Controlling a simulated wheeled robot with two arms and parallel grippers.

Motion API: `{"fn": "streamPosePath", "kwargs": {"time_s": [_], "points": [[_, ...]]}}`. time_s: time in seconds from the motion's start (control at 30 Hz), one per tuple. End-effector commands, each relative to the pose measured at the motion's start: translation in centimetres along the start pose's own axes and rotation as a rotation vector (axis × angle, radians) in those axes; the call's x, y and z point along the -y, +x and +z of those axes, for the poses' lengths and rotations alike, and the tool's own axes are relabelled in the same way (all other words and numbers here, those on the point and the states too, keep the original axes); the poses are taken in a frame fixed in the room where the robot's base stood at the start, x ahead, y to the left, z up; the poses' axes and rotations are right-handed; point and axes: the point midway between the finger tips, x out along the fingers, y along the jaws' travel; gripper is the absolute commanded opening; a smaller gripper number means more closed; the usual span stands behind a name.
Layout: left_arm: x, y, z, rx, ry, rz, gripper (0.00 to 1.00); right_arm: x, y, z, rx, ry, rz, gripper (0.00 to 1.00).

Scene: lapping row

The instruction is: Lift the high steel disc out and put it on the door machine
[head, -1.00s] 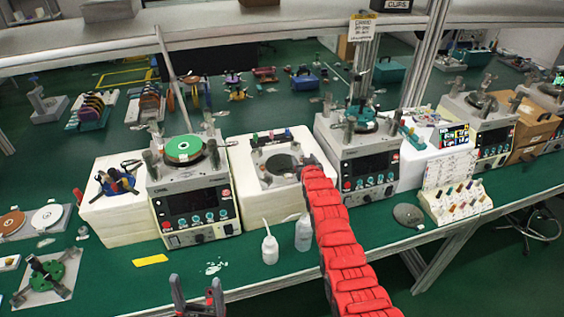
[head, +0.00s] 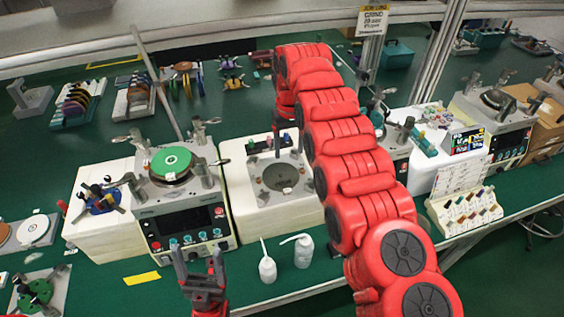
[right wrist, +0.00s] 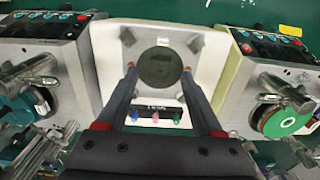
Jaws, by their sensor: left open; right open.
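A dark grey steel disc (head: 281,177) lies in the pale plate with corner blocks on the white block (head: 240,190) between two machines. It also shows in the right wrist view (right wrist: 160,67). My right gripper (right wrist: 158,73) is open and empty above this plate, a fingertip to each side of the disc; its height above it is unclear. In the head view my red right arm hides much of the right-hand machine (head: 395,150). The left-hand machine (head: 185,222) carries a green disc (head: 171,161). My left gripper (head: 201,262) is open and empty at the front. Which machine is the door one is unclear.
Two white bottles (head: 267,268) stand before the block. A yellow strip (head: 142,278) lies on the green bench. A rack of small coloured pieces (head: 465,213) stands at right. Small coloured pegs (right wrist: 155,117) stand on the plate's back edge. An upright post (head: 430,60) rises behind.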

Motion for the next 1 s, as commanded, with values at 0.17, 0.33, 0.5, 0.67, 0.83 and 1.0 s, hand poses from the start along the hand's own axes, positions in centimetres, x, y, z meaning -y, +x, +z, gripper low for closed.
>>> {"fn": "streamPosePath", "kwargs": {"time_s": [0.17, 0.33, 0.5, 0.67, 0.83, 1.0], "points": [[-0.1, -1.4, 0.2, 0.001, 0.000, 0.000, 0.76, 0.2, 1.0, 0.5, 0.018, -0.003, -0.001, 0.68], [-0.2, -4.8, 0.8, 0.001, 0.000, 0.000, 0.76, 0.2, 4.5, 0.5, 0.016, -0.003, -0.001, 0.68], [-0.4, -7.9, 1.3, 0.001, 0.000, 0.000, 0.76, 0.2, 7.7, 0.5, 0.013, -0.002, -0.001, 0.68], [-0.4, -8.5, 1.4, 0.000, 0.000, 0.000, 0.76, -0.1, 9.4, 0.5, 0.015, -0.001, 0.000, 0.68], [-0.4, -7.5, 1.2, 0.000, 0.000, 0.000, 0.76, 0.1, 10.9, 0.6, 0.016, -0.002, -0.001, 0.68], [-0.4, -7.3, 1.2, 0.001, 0.000, 0.000, 0.76, 0.2, 11.7, 0.6, 0.016, -0.003, -0.001, 0.68]]}}
